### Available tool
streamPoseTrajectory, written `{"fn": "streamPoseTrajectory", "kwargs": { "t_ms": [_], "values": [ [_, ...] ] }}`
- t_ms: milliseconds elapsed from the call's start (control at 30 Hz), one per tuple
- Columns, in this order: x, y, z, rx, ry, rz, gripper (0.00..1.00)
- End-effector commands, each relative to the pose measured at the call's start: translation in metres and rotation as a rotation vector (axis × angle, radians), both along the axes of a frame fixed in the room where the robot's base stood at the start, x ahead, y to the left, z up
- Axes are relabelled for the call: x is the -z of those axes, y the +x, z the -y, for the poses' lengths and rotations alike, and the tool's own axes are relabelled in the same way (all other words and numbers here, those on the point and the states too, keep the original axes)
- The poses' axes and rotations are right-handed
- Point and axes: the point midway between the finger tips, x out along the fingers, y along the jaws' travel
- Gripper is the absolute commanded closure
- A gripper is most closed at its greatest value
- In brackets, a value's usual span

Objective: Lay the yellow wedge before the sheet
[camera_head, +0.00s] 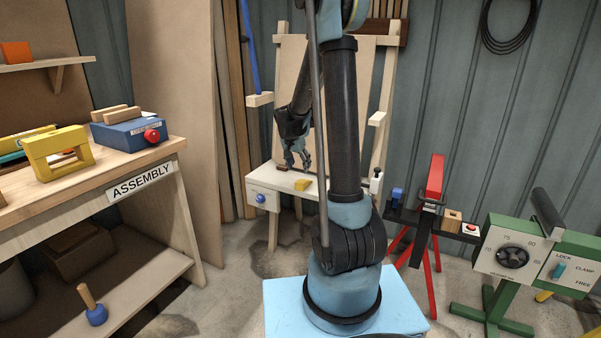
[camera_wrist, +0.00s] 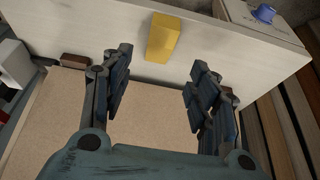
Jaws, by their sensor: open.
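The yellow wedge (camera_head: 302,184) lies on the pale ledge (camera_head: 287,196) of the wooden stand. In the wrist view the wedge (camera_wrist: 163,38) lies ahead of my fingertips, roughly between their lines, with nothing gripping it. The tan sheet (camera_head: 289,75) leans upright on the stand behind the ledge; its face also fills the lower middle of the wrist view (camera_wrist: 155,108). My gripper (camera_head: 297,164) hangs just above the ledge, in front of the sheet. In the wrist view my gripper (camera_wrist: 159,70) has its fingers wide apart and empty. My arm hides part of the sheet and ledge.
Small brown blocks sit at the sheet's foot, one at the left (camera_wrist: 75,61) of the wrist view. A blue knob (camera_head: 261,198) is on the ledge's front. An assembly bench (camera_head: 120,180) stands left; a red stand (camera_head: 434,190) and green clamp machine (camera_head: 530,255) stand right.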

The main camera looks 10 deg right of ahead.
Motion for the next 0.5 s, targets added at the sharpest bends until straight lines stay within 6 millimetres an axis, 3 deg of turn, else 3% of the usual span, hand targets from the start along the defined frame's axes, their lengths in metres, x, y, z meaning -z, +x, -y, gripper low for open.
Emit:
{"fn": "streamPoseTrajectory", "kwargs": {
  "t_ms": [367, 500],
  "values": [
    [-0.024, -0.011, -0.004, -0.006, 0.0, -0.002, 0.45],
    [-0.036, -0.033, 0.0, -0.033, 0.001, -0.018, 0.45]
  ]
}}
